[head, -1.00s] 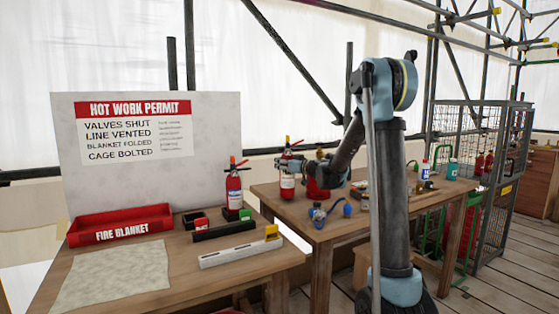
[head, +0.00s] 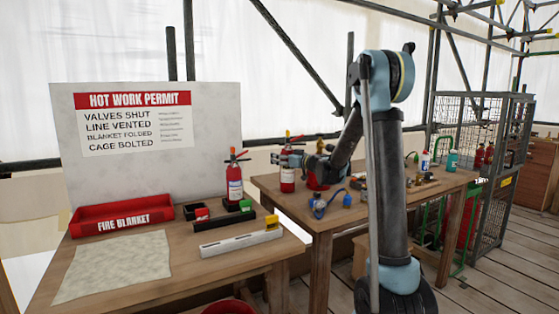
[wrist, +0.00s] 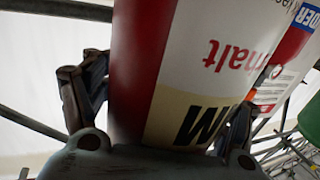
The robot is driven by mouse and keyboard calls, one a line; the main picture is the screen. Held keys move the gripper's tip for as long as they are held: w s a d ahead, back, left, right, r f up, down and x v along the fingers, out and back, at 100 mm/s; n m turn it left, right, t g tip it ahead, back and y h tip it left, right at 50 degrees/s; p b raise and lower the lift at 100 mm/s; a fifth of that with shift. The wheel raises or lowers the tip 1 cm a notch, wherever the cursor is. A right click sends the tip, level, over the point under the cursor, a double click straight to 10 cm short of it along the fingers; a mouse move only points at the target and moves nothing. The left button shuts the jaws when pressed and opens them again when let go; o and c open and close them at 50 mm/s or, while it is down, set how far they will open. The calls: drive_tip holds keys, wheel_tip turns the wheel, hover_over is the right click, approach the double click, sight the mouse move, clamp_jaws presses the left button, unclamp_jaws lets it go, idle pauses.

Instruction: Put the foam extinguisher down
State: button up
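The foam extinguisher (head: 287,178) is a red cylinder with a white label, upright over the left part of the second table (head: 335,225). I cannot tell whether its base touches the tabletop. My gripper (head: 284,160) is around its upper body, reaching in from the right. In the wrist view, the extinguisher (wrist: 145,70) fills the middle, its cream band and red lettering upside down. The gripper's fingers (wrist: 165,105) lie on both sides of it and look closed on it, though the contact is partly hidden.
Another red extinguisher (head: 234,183) stands on the near-left table (head: 190,280), beside black holders (head: 222,226) and a white rail (head: 240,242). A blue-fitted gauge assembly (head: 322,203) lies right of the foam extinguisher. A red object (head: 317,182) is close behind. A mesh cage (head: 490,190) stands far right.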

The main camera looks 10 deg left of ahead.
drive_tip(key=v, duration=1.2)
idle(0.3)
drive_tip(key=s+d+f+m+g+h, duration=0.1)
drive_tip(key=s+d+h, duration=0.1)
drive_tip(key=s, duration=0.3)
drive_tip(key=s+d+f+m+g+h, duration=0.1)
drive_tip(key=s+d+f+m+h, duration=0.1)
drive_tip(key=s, duration=0.2)
drive_tip(key=s+d+f+m+g+h, duration=0.1)
drive_tip(key=s+d+f+h, duration=0.1)
drive_tip(key=s, duration=0.3)
drive_tip(key=shift+s+d, duration=0.3)
drive_tip(key=shift+d, duration=0.25)
drive_tip(key=s+d+f+m+h, duration=0.3)
drive_tip(key=s+d+h, duration=0.1)
drive_tip(key=s+d, duration=0.3)
drive_tip(key=s+d+f+m+h, duration=0.2)
drive_tip(key=s+d+m+h, duration=0.15)
drive_tip(key=s+d, duration=0.4)
drive_tip(key=s+f+g, duration=0.5)
drive_tip(key=s+f, duration=0.6)
drive_tip(key=s, duration=0.4)
drive_tip(key=shift+d+f+g+h, duration=0.2)
drive_tip(key=shift+g+h, duration=0.15)
drive_tip(key=shift+g, duration=0.05)
